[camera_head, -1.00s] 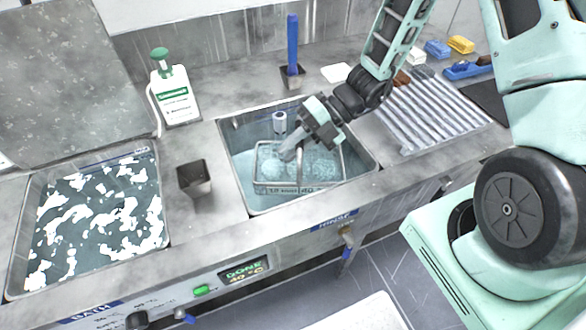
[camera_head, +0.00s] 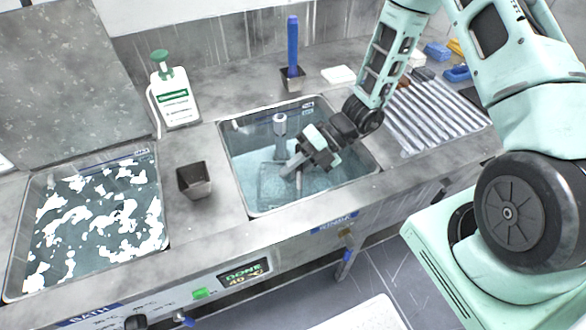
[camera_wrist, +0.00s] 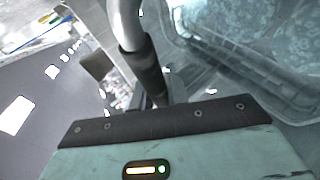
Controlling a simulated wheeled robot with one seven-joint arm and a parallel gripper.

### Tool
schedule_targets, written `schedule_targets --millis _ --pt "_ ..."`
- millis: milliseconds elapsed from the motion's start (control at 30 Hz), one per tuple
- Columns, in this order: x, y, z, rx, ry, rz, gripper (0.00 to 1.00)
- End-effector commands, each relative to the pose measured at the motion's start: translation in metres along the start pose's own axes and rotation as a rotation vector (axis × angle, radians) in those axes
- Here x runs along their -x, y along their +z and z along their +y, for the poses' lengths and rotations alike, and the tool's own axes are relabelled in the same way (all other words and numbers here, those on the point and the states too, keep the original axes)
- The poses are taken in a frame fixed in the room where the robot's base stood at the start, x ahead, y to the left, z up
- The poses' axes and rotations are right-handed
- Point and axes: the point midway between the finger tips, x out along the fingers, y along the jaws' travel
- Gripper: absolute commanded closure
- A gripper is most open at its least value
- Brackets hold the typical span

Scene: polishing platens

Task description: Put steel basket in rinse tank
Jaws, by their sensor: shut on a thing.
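The rinse tank (camera_head: 352,180) is the right-hand basin in the counter, filled with clear bluish water. The steel basket (camera_head: 268,188) is low inside it, under the water and blurred. My gripper (camera_head: 292,170) is over the tank and shut on the basket's handle, with its fingers reaching down toward the water. In the wrist view, the grey handle tube (camera_wrist: 127,25) rises by the gripper and the basket's wire side (camera_wrist: 265,85) shows at the right. I cannot tell whether the basket touches the tank floor.
The bath tank with white foam (camera_head: 95,225) is at the left. A dispenser bottle (camera_head: 175,95), a small dark cup (camera_head: 194,181) and a blue-handled brush (camera_head: 292,50) stand around the tanks. A ribbed drainboard (camera_head: 430,115) lies at the right.

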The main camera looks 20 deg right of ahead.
Motion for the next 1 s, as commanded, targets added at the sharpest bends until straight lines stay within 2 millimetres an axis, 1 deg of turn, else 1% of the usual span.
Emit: schedule_targets --millis 33,67,100,133,467,567,667,900,1000 --pt "-0.001 0.0 -0.001 0.001 0.002 0.0 1.0" --pt "-0.001 0.001 -0.002 0.0 0.0 0.0 0.81" --pt "-0.001 0.001 -0.001 0.0 0.0 0.0 0.7" --pt "-0.001 0.001 -0.001 0.0 0.0 0.0 0.62" --pt "0.001 0.0 0.001 0.0 0.0 0.0 0.62" --pt "0.009 0.001 0.001 0.001 -0.001 -0.003 0.62" --pt "0.026 0.001 0.001 0.001 -0.001 -0.005 0.62" --pt "0.077 0.001 0.001 0.001 -0.001 -0.005 0.62" --pt "0.095 0.0 0.001 0.001 -0.002 -0.004 0.62"
